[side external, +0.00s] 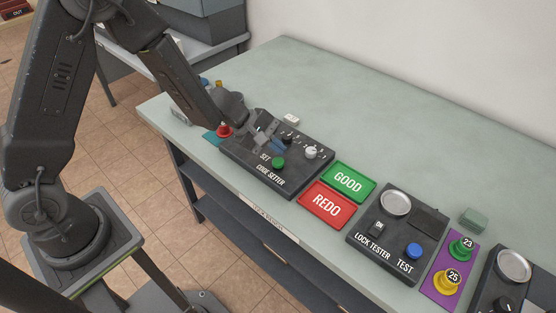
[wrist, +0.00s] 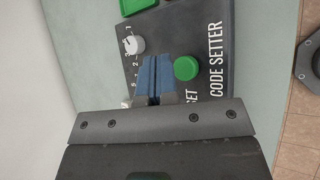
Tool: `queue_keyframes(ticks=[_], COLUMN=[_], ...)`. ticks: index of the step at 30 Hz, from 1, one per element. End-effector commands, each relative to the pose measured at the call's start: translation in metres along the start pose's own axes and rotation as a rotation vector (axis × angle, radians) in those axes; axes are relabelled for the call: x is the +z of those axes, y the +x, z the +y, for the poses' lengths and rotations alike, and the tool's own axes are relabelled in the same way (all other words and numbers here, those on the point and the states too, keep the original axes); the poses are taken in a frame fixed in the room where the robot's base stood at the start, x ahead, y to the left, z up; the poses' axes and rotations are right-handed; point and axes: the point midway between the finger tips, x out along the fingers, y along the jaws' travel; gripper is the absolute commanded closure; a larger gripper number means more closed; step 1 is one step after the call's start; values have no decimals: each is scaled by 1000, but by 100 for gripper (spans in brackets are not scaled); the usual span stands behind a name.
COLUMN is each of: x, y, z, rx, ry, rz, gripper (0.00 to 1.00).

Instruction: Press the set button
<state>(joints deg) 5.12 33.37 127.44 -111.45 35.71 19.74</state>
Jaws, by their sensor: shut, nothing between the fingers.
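The code setter (side external: 240,168) is a dark box on the pale green table, with a green set button (side external: 278,163) near its front edge beside the "SET" label. In the wrist view the green button (wrist: 187,68) lies just right of my gripper's blue fingertips (wrist: 155,72). The button looks raised. My gripper (side external: 277,146) is shut and empty, over the code setter just behind the button. I cannot tell whether the fingers touch the panel. A white knob (side external: 311,153) is right of the button; it also shows in the wrist view (wrist: 134,45).
A red-topped item (side external: 224,130) stands at the code setter's left end. Green GOOD (side external: 348,181) and red REDO (side external: 326,205) mats lie to its right. Then come the lock tester (side external: 378,250) with a blue button and a purple mat (side external: 435,290) with locks. The table's back is clear.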

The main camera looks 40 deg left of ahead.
Motion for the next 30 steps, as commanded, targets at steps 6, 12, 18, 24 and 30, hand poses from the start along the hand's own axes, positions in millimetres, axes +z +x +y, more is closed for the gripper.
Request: queue_keyframes(ticks=[6, 12, 18, 24, 30], x=[11, 18, 18, 18, 18], y=[-16, -25, -26, -25, -25], z=[12, 18, 18, 18, 18], rx=[3, 1, 0, 0, 0], ry=[1, 1, 0, 0, 0], rz=[0, 0, 0, 0, 0], gripper=[100, 100, 100, 100, 100])
